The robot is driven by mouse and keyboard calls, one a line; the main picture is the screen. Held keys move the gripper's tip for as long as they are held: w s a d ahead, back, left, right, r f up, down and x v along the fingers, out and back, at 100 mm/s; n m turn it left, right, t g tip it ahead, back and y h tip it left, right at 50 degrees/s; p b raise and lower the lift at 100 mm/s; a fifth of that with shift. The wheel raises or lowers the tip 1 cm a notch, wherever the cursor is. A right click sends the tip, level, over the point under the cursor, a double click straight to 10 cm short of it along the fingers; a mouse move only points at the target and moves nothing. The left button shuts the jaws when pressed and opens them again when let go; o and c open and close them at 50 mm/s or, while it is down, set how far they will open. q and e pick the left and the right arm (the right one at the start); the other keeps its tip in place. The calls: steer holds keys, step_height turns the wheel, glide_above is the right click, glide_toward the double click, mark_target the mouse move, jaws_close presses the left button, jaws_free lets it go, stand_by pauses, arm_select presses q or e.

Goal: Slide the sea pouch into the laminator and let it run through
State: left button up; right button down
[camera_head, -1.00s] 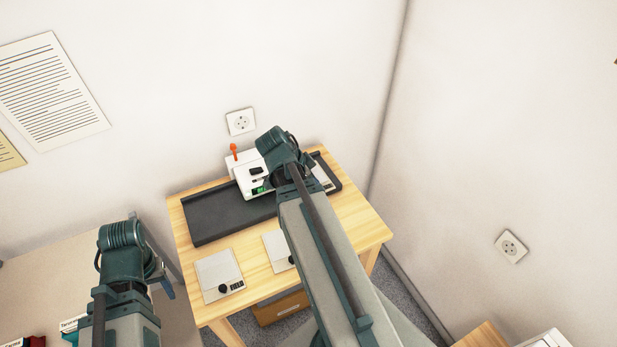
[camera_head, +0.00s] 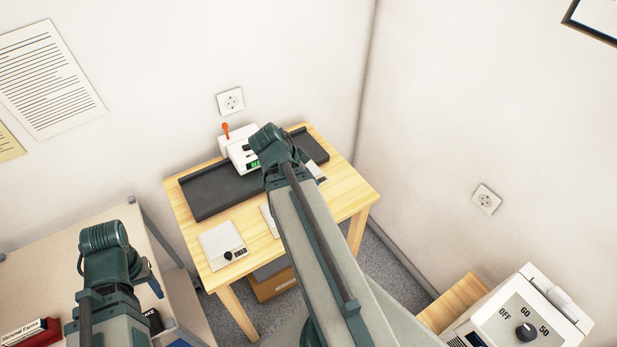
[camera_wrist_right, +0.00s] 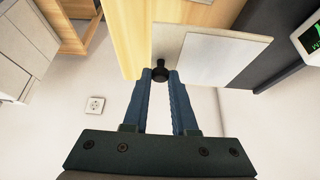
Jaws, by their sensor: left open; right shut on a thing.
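A dark, long machine with a white unit (camera_head: 237,150), which looks like the laminator, stands at the back of the wooden table. It has an orange lever and a green display. A pale flat pouch (camera_head: 222,245) with a black knob lies at the table's front left; a second (camera_head: 269,221) is mostly hidden by my right arm. My right gripper (camera_wrist_right: 160,78) is shut on a black knob (camera_wrist_right: 160,70) beside pale flat sheets (camera_wrist_right: 210,55). I cannot tell whether its pouch is lifted, or see its print. My left gripper (camera_head: 150,280) is open and empty, left of the table.
A pale shelf unit (camera_head: 60,265) with small books stands at the left. A white device with an OFF-60-50 dial (camera_head: 525,325) stands at the lower right. A brown box (camera_head: 273,285) lies under the table. Wall sockets (camera_head: 231,101) are behind and to the right.

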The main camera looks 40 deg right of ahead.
arm_select(q)
steer(key=shift+f+b, duration=0.45)
steer(key=shift+f, duration=0.05)
arm_select(e)
steer(key=shift+f, duration=0.5)
arm_select(q)
steer(key=shift+f+b, duration=1.65)
arm_select(e)
steer(key=shift+f, duration=1.65)
arm_select(q)
steer(key=shift+s+d+f+b, duration=0.1)
steer(key=shift+s+f+b, duration=0.05)
steer(key=shift+f+b, duration=0.15)
arm_select(e)
steer(key=shift+s+d+f, duration=0.1)
steer(key=shift+f, duration=0.2)
arm_select(q)
steer(key=shift+s, duration=0.1)
arm_select(e)
steer(key=shift+f, duration=0.1)
